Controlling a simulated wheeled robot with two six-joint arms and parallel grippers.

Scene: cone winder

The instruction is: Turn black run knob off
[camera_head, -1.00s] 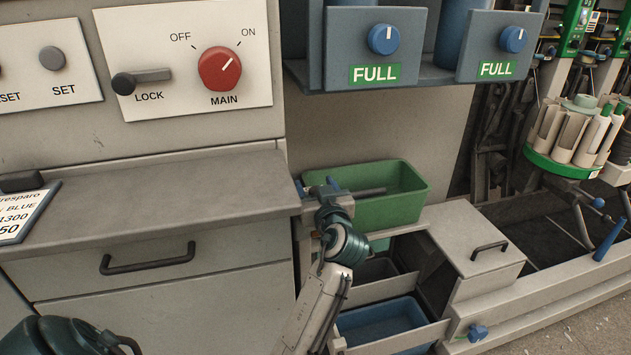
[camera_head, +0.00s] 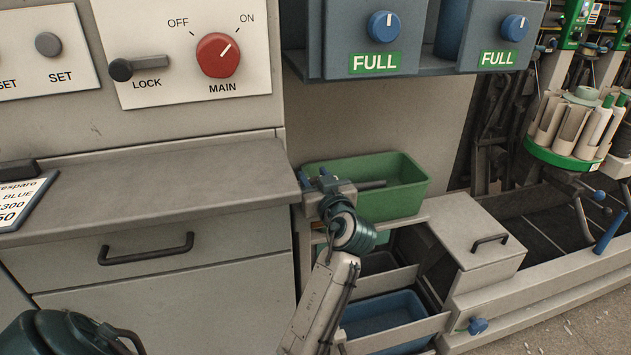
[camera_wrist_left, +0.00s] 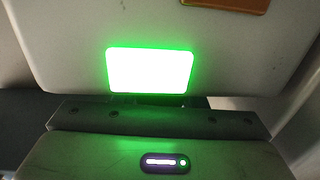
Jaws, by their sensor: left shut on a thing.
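I cannot make out a black run knob in either view. On the upper left panel, a black knob (camera_head: 121,69) sits at the left end of a grey lever marked LOCK. Beside it is a red MAIN knob (camera_head: 218,55), its white mark tilted toward ON. My left gripper (camera_head: 318,179) is low in the middle, at the left end of the green bin. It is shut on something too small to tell. A dark rod shows beside it over the bin. My right gripper is not in view.
The green bin (camera_head: 407,194) stands right of a grey ledge (camera_head: 150,178) with a drawer below. Two blue boxes with blue knobs (camera_head: 384,25) and FULL labels hang above. A blue tray (camera_head: 385,313) lies lower. The left wrist view shows a glowing green-white panel (camera_wrist_left: 149,71).

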